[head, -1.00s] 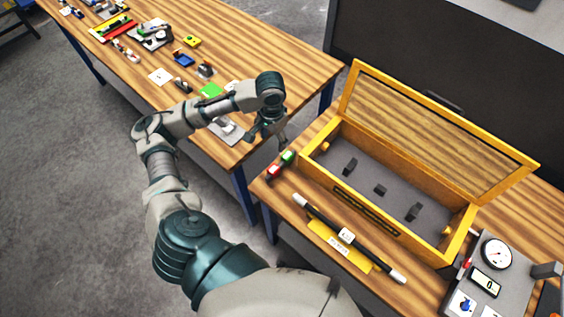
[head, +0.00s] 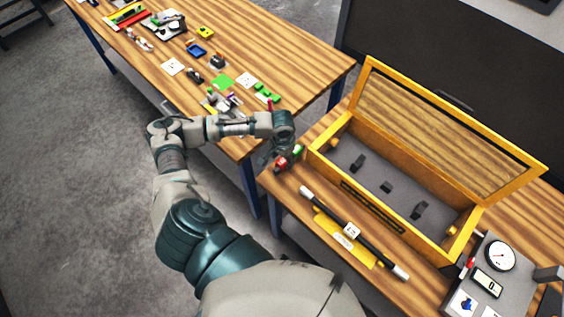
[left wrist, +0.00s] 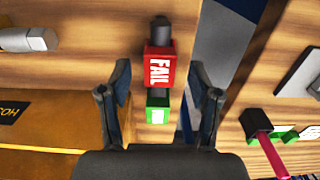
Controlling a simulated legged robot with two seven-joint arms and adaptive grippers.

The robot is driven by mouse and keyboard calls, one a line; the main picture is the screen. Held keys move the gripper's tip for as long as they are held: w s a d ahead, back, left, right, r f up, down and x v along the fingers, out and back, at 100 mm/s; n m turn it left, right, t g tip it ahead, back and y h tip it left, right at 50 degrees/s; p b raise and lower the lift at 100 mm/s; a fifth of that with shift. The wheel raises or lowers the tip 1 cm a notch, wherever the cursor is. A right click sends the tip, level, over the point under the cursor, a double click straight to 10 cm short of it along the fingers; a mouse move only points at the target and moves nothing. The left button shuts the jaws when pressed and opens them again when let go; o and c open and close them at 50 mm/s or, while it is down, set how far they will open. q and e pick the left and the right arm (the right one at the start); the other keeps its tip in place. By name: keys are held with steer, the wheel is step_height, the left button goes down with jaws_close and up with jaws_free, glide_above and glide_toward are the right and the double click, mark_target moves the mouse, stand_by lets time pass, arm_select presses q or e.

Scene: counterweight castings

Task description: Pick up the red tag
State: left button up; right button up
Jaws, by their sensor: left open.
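The red tag (head: 281,163), a small block marked FAIL, lies at the left end of the near bench, next to a green tag (head: 298,150). In the left wrist view the red tag (left wrist: 160,66) shows ahead, roughly centred between the finger lines, with the green tag (left wrist: 158,106) nearer the palm. My left gripper (head: 273,157) is at the tags and partly hides them. In the left wrist view its fingers (left wrist: 160,78) are spread apart with nothing gripped. Whether they touch a tag I cannot tell. My right gripper is not in view.
An open yellow-edged wooden case (head: 395,200) stands right of the tags. A black bar with white ends (head: 352,231) lies in front of it on a yellow holder (head: 345,242). A gauge box (head: 497,277) is farther right. A second table (head: 285,65) holds several small parts.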

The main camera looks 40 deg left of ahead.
arm_select(q)
steer(key=shift+f, duration=0.5)
steer(key=c, duration=0.9)
steer(key=shift+r, duration=0.15)
